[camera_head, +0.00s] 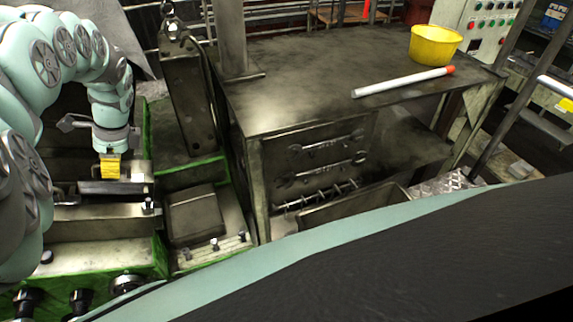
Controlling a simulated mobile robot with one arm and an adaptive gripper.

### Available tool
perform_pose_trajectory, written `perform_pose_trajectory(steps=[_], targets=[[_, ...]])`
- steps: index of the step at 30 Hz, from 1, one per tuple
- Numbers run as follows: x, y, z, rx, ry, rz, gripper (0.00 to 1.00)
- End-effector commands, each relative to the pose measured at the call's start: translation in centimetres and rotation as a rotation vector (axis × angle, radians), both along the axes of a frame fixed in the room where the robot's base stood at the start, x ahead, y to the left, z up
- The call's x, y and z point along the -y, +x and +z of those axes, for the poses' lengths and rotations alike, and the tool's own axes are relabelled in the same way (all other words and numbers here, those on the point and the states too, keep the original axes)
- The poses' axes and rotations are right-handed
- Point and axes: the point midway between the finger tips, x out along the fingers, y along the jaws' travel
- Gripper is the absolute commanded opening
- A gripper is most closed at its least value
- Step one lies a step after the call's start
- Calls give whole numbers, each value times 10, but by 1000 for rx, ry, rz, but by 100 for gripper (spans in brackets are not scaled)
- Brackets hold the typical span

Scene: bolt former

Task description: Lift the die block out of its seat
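My arm reaches down at the left, and its end, my gripper (110,165), is over the machine bed. A small yellow piece with dark marks (110,168) shows right below the wrist; I cannot tell if it is part of my gripper or a separate thing. Below it lies a dark metal block (115,187) in the machine, which may be the die block; its seat is not clearly seen. I cannot tell whether my gripper touches it. The fingertips are too small and dark to make out, so their opening is unclear.
A dark box-shaped part (195,215) sits in a green-edged bay right of the bed. An upright metal arm (188,95) stands behind it. A steel table (300,75) bears a white rod with an orange end (402,82) and a yellow bucket (434,45). Wrenches (325,145) hang on its front.

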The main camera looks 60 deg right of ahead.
Motion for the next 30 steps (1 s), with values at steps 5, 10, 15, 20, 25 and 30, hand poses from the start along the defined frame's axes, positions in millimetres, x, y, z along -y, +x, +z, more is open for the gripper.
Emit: perform_pose_trajectory(steps=[5,10,15,20,25,30], targets=[[4,0,8,4,-4,-4,0],[5,-1,13,5,-2,-2,0],[6,-2,18,5,-2,-1,0],[8,-3,23,6,-3,0,0],[9,-4,28,6,-2,-1,0],[11,-4,33,7,-1,-2,0]])
